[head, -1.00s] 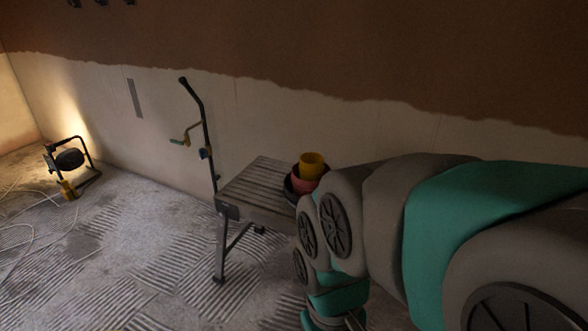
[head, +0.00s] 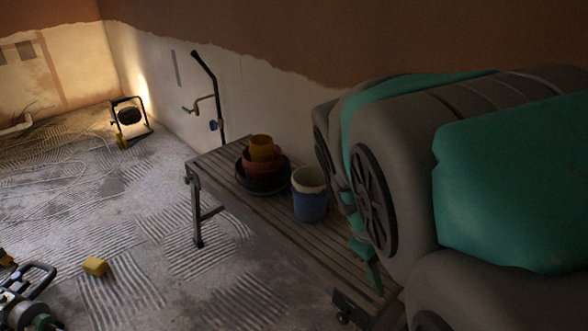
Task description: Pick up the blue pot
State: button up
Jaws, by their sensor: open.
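The blue pot (head: 310,207) stands upright on the slatted wooden bench (head: 262,222), near the middle of what shows of it. It is blue with a pale band around the top, and its mouth faces up. My arm covers the right part of the view, with its links just right of the pot. My gripper is not visible; the arm hides it or it is out of frame.
Left of the pot, a yellow pot (head: 262,147) sits in reddish and dark bowls (head: 262,185). A black pole tool (head: 207,85) leans on the wall behind. A work lamp (head: 128,115) stands far left. A yellow block (head: 95,266) and a machine (head: 25,300) lie on the floor.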

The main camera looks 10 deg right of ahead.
jog(key=w+d+n+h+b, duration=0.2)
jog(key=w+n+h, duration=0.1)
jog(key=w, duration=0.5)
jog(key=n+t+h+b, duration=0.5)
jog(key=n+t+b, duration=0.3)
jog(key=n, duration=0.8)
send_near(297, 171)
jog(key=w+d, duration=0.1)
jog(key=d, duration=0.1)
jog(key=shift+f+b+x, duration=0.15)
jog(key=shift+b+x, duration=0.05)
jog(key=shift+x, duration=1.7)
jog(key=shift+f+b+x, duration=0.15)
jog(key=shift+b+x, duration=0.05)
jog(key=shift+x, duration=1.65)
jog(key=shift+a, duration=0.2)
grip_shut()
